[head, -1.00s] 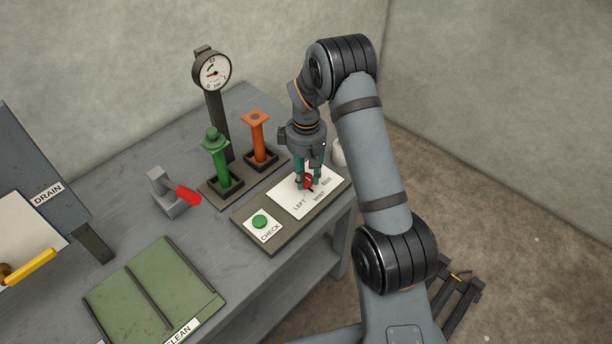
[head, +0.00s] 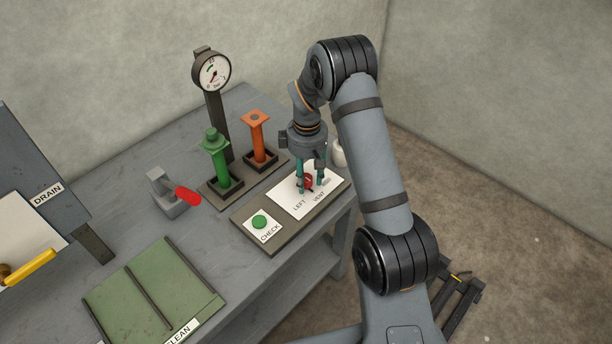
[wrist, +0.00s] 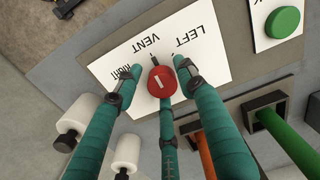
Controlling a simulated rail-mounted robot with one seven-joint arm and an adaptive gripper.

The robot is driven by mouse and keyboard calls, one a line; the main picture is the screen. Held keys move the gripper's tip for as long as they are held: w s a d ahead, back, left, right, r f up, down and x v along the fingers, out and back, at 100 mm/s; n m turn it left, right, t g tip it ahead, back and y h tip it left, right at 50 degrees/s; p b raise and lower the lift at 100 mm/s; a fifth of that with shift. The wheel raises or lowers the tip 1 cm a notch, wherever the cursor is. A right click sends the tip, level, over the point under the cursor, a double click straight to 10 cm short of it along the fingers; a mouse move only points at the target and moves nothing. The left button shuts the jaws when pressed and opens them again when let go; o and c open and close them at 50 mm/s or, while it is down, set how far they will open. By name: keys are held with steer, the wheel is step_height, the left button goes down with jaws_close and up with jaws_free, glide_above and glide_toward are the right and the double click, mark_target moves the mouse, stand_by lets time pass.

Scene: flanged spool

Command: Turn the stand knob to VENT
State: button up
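The red stand knob (head: 308,181) sits on a white label plate on the stand panel. In the wrist view the knob (wrist: 162,82) carries a white line mark that runs roughly toward the VENT word (wrist: 146,47). LEFT and RIGHT are printed on either side of VENT. My gripper (head: 311,187) points down over the knob. Its teal fingers (wrist: 150,75) stand around the knob; the left one is clearly apart from it. The middle finger lies partly behind the knob, so its contact cannot be told.
A green CHECK button (head: 260,222) is on the same panel. A green post (head: 215,160) and an orange post (head: 258,140) stand behind it, with a gauge (head: 212,72) beyond. A red-handled lever (head: 186,195) is to the left. White rollers (wrist: 85,115) show at lower left.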

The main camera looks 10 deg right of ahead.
mark_target(307, 178)
steer(key=shift+o, duration=1.2)
steer(key=shift+w, duration=0.1)
steer(key=shift+r, duration=0.1)
steer(key=shift+r, duration=0.2)
step_height(307, 178, up, 12)
steer(key=shift+f, duration=0.2)
steer(key=shift+f, duration=0.1)
step_height(307, 178, down, 12)
steer(key=shift+r, duration=0.1)
